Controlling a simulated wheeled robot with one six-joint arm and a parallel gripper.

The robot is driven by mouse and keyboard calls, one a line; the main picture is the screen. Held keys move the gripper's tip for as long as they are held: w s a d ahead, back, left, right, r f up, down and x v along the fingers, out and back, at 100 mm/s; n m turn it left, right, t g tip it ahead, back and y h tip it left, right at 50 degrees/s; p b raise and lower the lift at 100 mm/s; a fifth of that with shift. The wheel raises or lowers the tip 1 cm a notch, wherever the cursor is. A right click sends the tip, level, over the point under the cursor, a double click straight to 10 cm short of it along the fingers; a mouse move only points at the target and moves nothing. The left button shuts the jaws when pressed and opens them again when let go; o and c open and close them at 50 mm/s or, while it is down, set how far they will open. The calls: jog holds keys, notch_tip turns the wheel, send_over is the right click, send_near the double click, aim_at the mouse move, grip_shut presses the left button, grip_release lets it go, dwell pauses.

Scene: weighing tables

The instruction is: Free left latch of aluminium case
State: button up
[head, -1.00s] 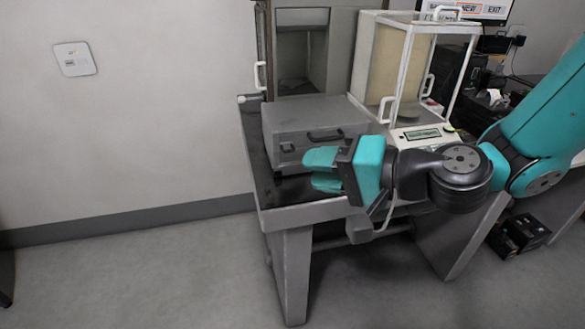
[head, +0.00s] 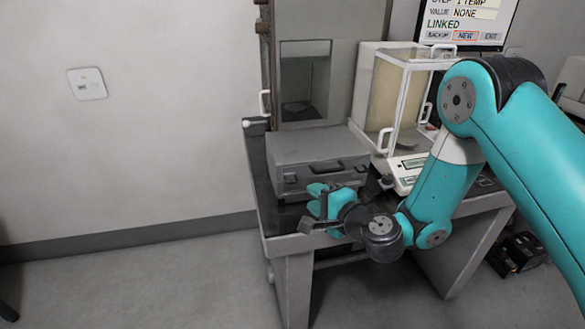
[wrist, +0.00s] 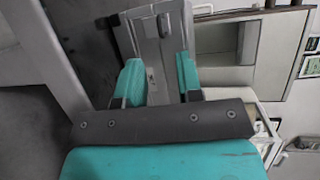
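The grey aluminium case (head: 305,148) lies closed on the table, with a dark handle (head: 325,166) on its front and a small left latch (head: 290,178) beside it. My gripper (head: 313,199) is in front of the case's lower front, its teal fingers pointing toward it. In the wrist view the fingers stand apart with a gap between them, so my gripper (wrist: 158,75) is open and empty. The case (wrist: 150,45) shows beyond the fingers, with a small raised fitting (wrist: 163,25). I cannot tell contact or whether the latch is shut.
The dark table top (head: 258,165) has a narrow free strip left of the case. A glass-sided balance (head: 405,100) stands to the right, close to my arm. A grey cabinet (head: 345,60) stands behind. A screen (head: 470,22) is at the back right.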

jog(key=p+x, duration=0.4)
jog(key=x, duration=0.5)
jog(key=shift+w, duration=0.15)
jog(key=shift+a, duration=0.1)
jog(key=shift+f, duration=0.1)
grip_shut()
